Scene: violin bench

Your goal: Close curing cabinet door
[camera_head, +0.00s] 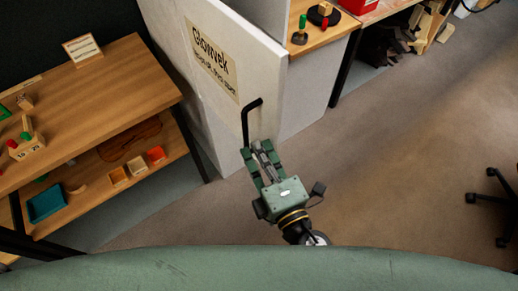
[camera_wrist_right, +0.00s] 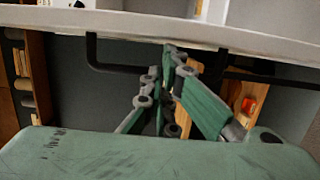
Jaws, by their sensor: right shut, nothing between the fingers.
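The curing cabinet door (camera_head: 215,75) is a pale upright panel with a printed sign (camera_head: 213,58) and a black bar handle (camera_head: 245,124). How far it stands open is hard to tell from these views. My right gripper (camera_head: 257,148) is shut and empty, with its fingertips close to the lower end of the handle; contact is unclear. In the right wrist view, the door's pale edge (camera_wrist_right: 200,28) crosses the top, the handle (camera_wrist_right: 92,52) lies beyond the fingers, and the gripper (camera_wrist_right: 172,52) points toward it. My left gripper is out of view.
A wooden shelf bench (camera_head: 110,85) with small parts and a blue tray (camera_head: 46,203) stands at the left. Another wooden bench (camera_head: 335,32) stands behind the cabinet at right. A dark wheeled chair base (camera_head: 500,205) is at far right. The floor between is clear.

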